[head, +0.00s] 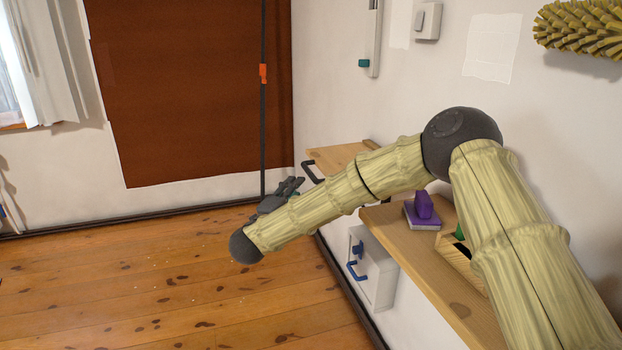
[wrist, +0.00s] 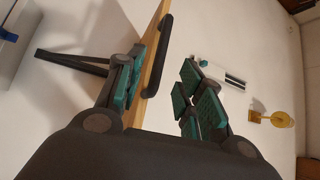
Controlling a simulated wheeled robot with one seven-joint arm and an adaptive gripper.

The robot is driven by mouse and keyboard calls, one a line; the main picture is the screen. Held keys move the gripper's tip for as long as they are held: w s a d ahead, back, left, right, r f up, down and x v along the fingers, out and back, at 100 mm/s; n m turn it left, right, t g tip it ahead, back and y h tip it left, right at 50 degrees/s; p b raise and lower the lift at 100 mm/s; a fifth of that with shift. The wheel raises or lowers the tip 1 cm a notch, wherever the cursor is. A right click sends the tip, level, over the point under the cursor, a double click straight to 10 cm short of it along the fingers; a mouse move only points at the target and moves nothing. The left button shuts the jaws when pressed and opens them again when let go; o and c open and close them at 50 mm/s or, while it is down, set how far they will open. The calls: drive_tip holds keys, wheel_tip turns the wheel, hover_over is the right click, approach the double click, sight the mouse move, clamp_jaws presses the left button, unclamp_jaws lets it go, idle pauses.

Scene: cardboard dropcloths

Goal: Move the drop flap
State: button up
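The drop flap (head: 338,157) is a light wooden board on the right wall, standing out roughly level, with a black bar handle (head: 312,172) at its left end. In the wrist view the flap (wrist: 152,72) shows edge-on with its handle (wrist: 159,55), and a black bracket (wrist: 72,62) lies to the left. My gripper (head: 292,187) is beside and slightly below the handle in the head view. In the wrist view my gripper (wrist: 165,65) is open, its teal-padded fingers apart, with the handle seen between them. Contact with the handle cannot be told. My arm hides part of the flap.
A wooden shelf (head: 440,275) with a purple-handled block (head: 424,207) lies under my arm. A white box with blue handles (head: 372,268) is below it. A black pole (head: 263,110) stands before the brown panel (head: 180,90). The floor at left is clear.

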sight(309, 169)
drive_tip(key=x, duration=0.3)
drive_tip(key=b+x, duration=0.1)
drive_tip(key=x, duration=0.6)
drive_tip(key=shift+w+a+b, duration=0.15)
drive_tip(key=shift+a+b, duration=0.15)
drive_tip(key=shift+b, duration=0.05)
drive_tip(key=shift+c, duration=0.3)
clamp_jaws()
